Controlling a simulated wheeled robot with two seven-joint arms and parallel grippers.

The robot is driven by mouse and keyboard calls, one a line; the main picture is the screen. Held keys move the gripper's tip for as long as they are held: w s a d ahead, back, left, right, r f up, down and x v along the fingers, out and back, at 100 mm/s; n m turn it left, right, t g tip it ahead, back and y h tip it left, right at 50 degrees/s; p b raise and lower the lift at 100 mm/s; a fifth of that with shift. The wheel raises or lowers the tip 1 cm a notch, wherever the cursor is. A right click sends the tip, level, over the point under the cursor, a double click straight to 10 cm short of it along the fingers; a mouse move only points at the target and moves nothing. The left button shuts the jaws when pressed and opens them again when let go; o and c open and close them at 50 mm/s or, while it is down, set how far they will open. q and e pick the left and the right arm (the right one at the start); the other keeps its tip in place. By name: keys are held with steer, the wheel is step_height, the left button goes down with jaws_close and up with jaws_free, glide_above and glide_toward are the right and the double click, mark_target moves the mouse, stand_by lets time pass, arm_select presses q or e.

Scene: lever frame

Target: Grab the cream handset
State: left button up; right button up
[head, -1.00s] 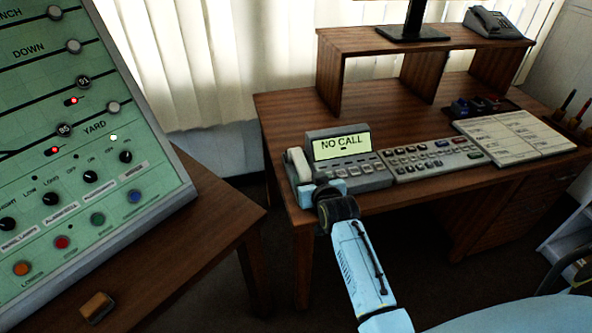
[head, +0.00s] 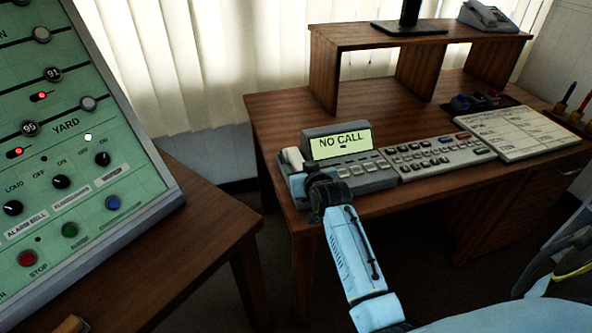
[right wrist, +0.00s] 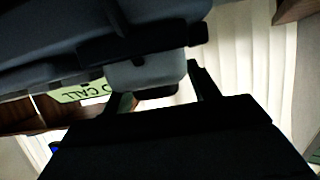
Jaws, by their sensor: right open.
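The cream handset (head: 293,158) lies in its cradle at the left end of the grey desk phone console (head: 360,175), whose screen reads "NO CALL". My right gripper (head: 300,184) is at the near end of the handset, at the console's front left corner. In the right wrist view, my right gripper's dark fingers (right wrist: 160,92) are open on either side of a shaded, pale grey rounded block (right wrist: 145,73), which looks like the handset's end. Whether the fingers touch it I cannot tell. The gripper hides the handset's lower part in the head view. My left gripper is not in view.
The wooden desk (head: 285,118) carries a keypad, a paper board (head: 515,132) and a raised shelf (head: 375,38) with a second phone (head: 488,16). A green control panel (head: 75,150) stands on a table at left. A gap separates the table and desk.

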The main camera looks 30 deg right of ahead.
steer(key=shift+c, duration=0.3)
steer(key=c, duration=1.1)
